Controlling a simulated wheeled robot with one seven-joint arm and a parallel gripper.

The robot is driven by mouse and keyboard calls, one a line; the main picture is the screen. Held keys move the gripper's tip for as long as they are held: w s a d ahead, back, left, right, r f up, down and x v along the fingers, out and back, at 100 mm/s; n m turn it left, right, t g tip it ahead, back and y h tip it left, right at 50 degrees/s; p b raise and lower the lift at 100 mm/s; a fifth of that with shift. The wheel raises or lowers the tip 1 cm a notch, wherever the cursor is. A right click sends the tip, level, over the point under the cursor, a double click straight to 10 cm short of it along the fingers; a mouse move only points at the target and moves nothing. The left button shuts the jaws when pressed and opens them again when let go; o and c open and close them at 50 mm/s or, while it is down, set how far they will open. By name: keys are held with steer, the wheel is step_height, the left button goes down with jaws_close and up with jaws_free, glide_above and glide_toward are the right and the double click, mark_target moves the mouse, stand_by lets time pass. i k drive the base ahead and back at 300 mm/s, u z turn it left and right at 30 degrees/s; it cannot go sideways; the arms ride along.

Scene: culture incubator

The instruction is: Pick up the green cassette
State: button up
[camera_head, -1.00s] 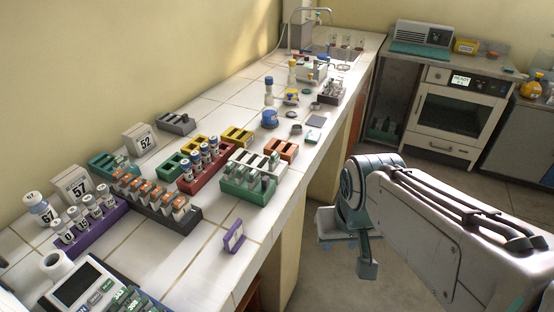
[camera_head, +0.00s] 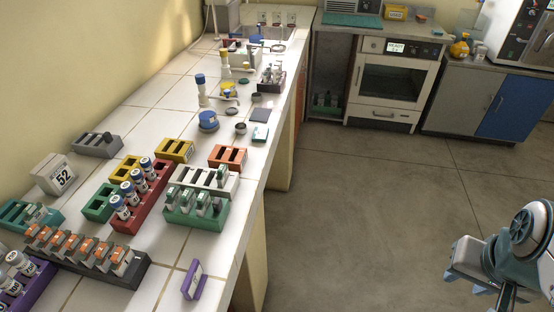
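Several green-and-white cassettes (camera_head: 202,200) stand upright in the green rack (camera_head: 196,220) near the bench's front edge. Another greenish cassette (camera_head: 222,174) stands at the right end of the white rack (camera_head: 195,178) just behind it. Greenish pieces (camera_head: 36,213) also sit in the teal rack (camera_head: 14,214) at the far left. I cannot tell which one the task means. My gripper (camera_head: 484,284) is at the lower right, over the floor and well away from the bench. It holds nothing that I can see, and whether its fingers are apart is unclear.
A purple holder (camera_head: 193,280) stands at the bench's front edge. A dark rack of orange-topped cassettes (camera_head: 88,250) and a red rack of blue-capped vials (camera_head: 146,203) are close by. Open floor (camera_head: 350,220) lies between bench and gripper. An oven (camera_head: 393,80) stands at the back.

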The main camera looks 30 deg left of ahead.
mark_target(214, 220)
steer(key=z, duration=0.2)
steer(key=i, duration=0.75)
steer(key=u, duration=2.65)
steer(key=i, duration=0.5)
steer(key=u, duration=0.05)
